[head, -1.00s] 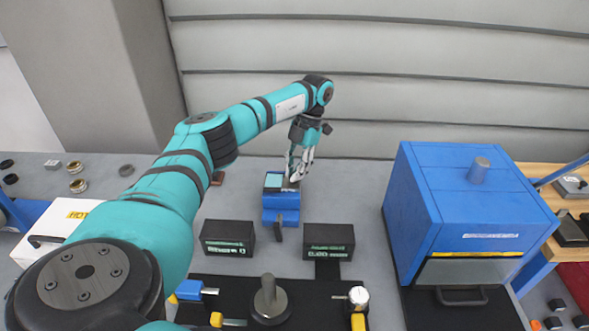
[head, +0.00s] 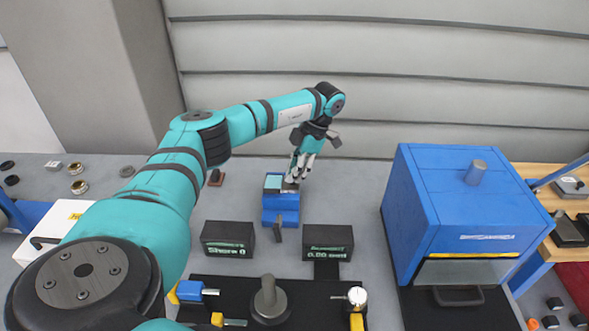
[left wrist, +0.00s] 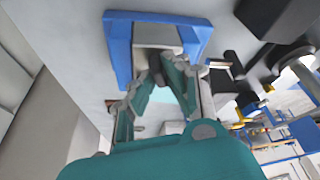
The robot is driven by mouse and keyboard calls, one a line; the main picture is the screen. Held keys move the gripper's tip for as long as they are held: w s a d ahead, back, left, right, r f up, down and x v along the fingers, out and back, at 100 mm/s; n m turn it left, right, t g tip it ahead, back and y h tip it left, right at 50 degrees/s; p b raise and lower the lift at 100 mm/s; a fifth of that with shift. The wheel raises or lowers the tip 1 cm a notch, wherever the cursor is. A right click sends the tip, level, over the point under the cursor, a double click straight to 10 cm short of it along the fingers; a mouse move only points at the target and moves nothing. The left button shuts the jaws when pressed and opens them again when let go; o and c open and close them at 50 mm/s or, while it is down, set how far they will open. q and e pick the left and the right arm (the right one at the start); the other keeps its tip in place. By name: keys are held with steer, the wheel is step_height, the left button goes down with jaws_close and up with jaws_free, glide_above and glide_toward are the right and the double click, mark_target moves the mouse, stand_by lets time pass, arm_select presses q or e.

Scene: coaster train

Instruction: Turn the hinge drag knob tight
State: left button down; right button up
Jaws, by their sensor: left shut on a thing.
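My left gripper (head: 291,181) reaches down to the top of a small blue fixture (head: 281,217) on the grey bench. In the left wrist view, the same fixture shows as a blue frame (left wrist: 119,48) around a grey block (left wrist: 157,36). A small dark knob (left wrist: 155,66) sticks out from the block between my fingertips, and the left gripper (left wrist: 158,76) is shut on it. The fingers hide part of the knob, so I cannot see how tight it is. My right gripper is in neither view.
Two black display boxes (head: 228,238) (head: 328,242) stand in front of the fixture. A large blue cabinet (head: 460,205) stands to the right. A black plate (head: 215,283) with a grey post (head: 269,297) lies nearer. A white case (head: 70,218) sits at left.

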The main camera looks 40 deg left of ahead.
arm_select(q)
steer(key=shift+s+f, duration=0.1)
steer(key=shift+f, duration=0.1)
steer(key=c, duration=1.4)
jaws_free()
steer(key=shift+o, duration=0.2)
steer(key=shift+r, duration=0.1)
steer(key=v, duration=1.2)
